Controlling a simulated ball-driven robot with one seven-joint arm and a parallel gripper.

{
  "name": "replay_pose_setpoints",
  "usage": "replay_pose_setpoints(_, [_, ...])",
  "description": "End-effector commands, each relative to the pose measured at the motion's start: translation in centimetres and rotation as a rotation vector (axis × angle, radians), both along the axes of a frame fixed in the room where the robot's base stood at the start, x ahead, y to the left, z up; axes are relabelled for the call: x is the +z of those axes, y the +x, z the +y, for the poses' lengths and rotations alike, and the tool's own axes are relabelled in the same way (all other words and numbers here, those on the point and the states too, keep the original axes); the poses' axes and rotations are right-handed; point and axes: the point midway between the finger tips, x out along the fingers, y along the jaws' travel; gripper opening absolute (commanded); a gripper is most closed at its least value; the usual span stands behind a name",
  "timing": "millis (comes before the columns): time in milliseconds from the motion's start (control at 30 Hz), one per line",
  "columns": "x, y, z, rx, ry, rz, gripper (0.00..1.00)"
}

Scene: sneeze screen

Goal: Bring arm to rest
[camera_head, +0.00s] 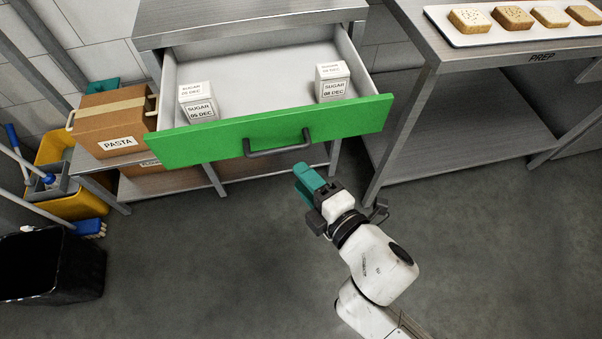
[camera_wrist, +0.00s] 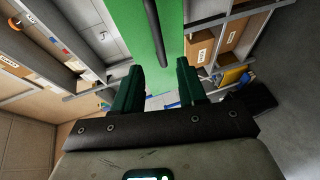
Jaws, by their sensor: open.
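My gripper (camera_head: 309,183) is in front of the open drawer, a little below and to the right of its handle in the head view. In the wrist view its two green fingers (camera_wrist: 158,88) stand apart with nothing between them. The green drawer front (camera_head: 215,138) is pulled out from the steel table, and its dark handle (camera_head: 277,146) is free of the gripper. The green front and the dark handle bar (camera_wrist: 158,35) also show ahead of the fingers in the wrist view. Two white sugar boxes stand in the drawer, one at the left (camera_head: 198,102) and one at the right (camera_head: 332,82).
A prep table (camera_head: 460,60) with a tray of bread slices (camera_head: 510,40) stands at the right. A pasta box (camera_head: 112,125), a yellow mop bucket (camera_head: 80,206) and a black bin (camera_head: 85,262) are at the left. The floor (camera_head: 220,265) around my arm is clear.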

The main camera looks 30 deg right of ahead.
Motion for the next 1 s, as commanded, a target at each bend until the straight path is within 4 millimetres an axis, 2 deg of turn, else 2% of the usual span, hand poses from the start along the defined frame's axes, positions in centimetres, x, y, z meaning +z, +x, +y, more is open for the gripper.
replay_pose_setpoints(500, [0.0,0.0,0.0,0.000,0.000,0.000,0.41])
replay_pose_setpoints(567, [0.0,0.1,-0.6,-0.024,0.019,0.018,0.41])
replay_pose_setpoints(667, [-0.4,0.0,-2.7,-0.115,0.099,0.089,0.41])
replay_pose_setpoints(767, [-1.5,-0.7,-6.0,-0.272,0.242,0.213,0.41])
replay_pose_setpoints(900, [-3.8,-3.3,-9.9,-0.527,0.480,0.417,0.41])
replay_pose_setpoints(1000, [-5.2,-6.0,-11.5,-0.705,0.641,0.562,0.41])
